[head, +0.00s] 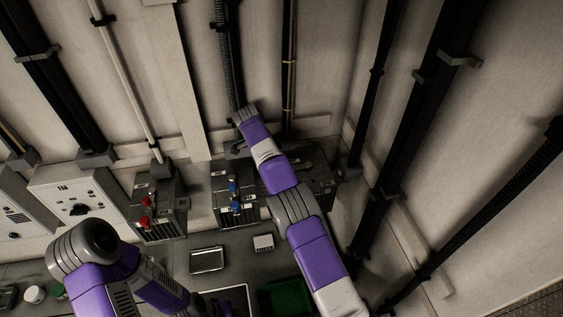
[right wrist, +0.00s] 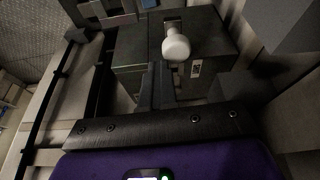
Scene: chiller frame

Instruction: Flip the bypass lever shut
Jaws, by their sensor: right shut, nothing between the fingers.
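A lever with a white round knob (right wrist: 176,47) stands out from a dark box (right wrist: 200,55) in the right wrist view. I cannot make out this lever in the head view, where my right arm covers part of the boxes. My right gripper (right wrist: 156,84) is shut and empty. Its fingertips are just below and left of the white knob in the picture; I cannot tell whether they touch the lever. In the head view my right arm reaches up to the back wall and its fingers are hidden. My left arm is at the lower left, its gripper not visible.
Dark boxes carry red knobs (head: 145,212) and blue knobs (head: 234,197). A grey panel with a black switch (head: 78,210) stands at left. A metal tray (head: 207,260), a small white block (head: 263,243) and a green bin (head: 284,299) lie below. Vertical pipes line the walls.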

